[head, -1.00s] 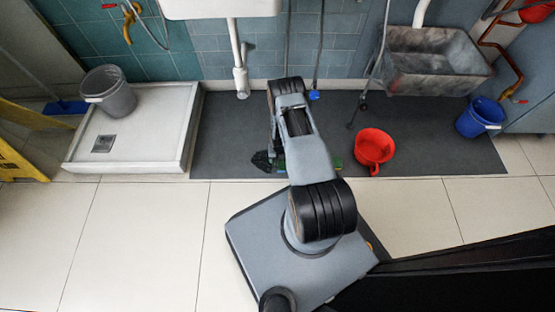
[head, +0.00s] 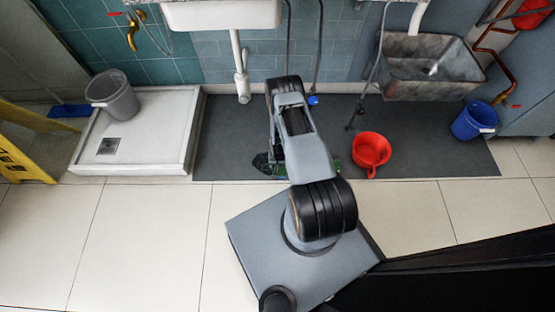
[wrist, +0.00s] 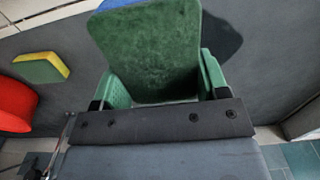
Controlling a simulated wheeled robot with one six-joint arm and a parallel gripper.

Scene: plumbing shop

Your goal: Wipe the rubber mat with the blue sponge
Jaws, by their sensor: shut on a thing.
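The dark grey rubber mat (head: 425,140) lies on the floor along the tiled wall. My gripper (head: 268,164) is low over its front left part, mostly hidden behind my arm in the head view. In the wrist view, my gripper (wrist: 163,82) has green fingers on both sides of a sponge. The sponge shows a broad green face (wrist: 150,45) and a blue edge (wrist: 128,3) at the top. A dark shadow falls on the mat to its right. I cannot tell whether the sponge touches the mat.
A second sponge, yellow and green (wrist: 40,68), lies on the mat near the red bucket (head: 371,150). A blue bucket (head: 474,121) stands at the mat's right end. A white shower tray (head: 150,130) with a grey bucket (head: 112,95) borders the left. Hoses hang behind.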

